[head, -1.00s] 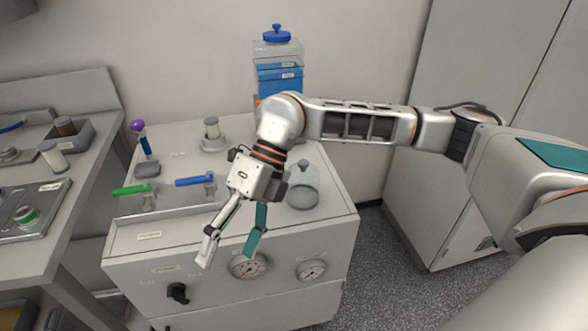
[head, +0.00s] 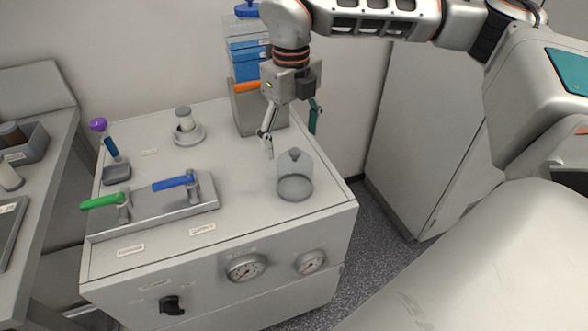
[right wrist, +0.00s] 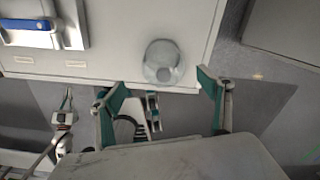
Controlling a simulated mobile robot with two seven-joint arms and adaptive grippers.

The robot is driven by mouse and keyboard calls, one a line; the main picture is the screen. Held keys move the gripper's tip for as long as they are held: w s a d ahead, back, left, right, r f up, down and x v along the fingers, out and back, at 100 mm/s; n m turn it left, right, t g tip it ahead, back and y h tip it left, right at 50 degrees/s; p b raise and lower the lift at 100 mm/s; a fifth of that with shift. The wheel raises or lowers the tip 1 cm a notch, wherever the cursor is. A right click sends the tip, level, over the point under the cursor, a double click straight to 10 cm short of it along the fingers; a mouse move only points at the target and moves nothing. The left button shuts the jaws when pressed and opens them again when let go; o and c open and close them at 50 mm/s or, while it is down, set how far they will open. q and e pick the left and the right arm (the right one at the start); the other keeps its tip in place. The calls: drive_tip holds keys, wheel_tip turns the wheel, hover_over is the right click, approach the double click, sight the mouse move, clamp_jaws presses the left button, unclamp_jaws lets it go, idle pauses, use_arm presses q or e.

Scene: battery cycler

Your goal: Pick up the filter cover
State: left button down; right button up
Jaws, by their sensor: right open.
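The filter cover, a clear dome with a grey knob (head: 295,177), stands upright on the front right of the cabinet top (head: 235,230). It also shows in the right wrist view (right wrist: 162,64), beyond the fingertips and between their lines. My right gripper (head: 291,135) is open and empty. In the head view its fingers point down just above and behind the dome, with no clear contact. Both fingers show in the right wrist view (right wrist: 158,88). Silver and teal parts at the lower left of that view may be my left gripper; their state is unclear.
A white cylinder on a round base (head: 187,132) stands at the back. A blue-handled valve (head: 176,183) and a green-handled valve (head: 105,201) sit on a raised plate at left. A blue container (head: 249,62) stands behind my right gripper. Gauges (head: 246,267) line the front.

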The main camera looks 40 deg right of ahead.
sight(295, 150)
drive_tip(key=f, duration=0.3)
drive_tip(key=shift+s+d+f, duration=0.2)
drive_tip(key=shift+d+f, duration=0.1)
drive_tip(key=shift+f, duration=0.1)
drive_tip(key=shift+w+f+b, duration=0.1)
drive_tip(key=shift+f+b, duration=0.2)
drive_tip(key=shift+f, duration=0.1)
drive_tip(key=c, duration=1.5)
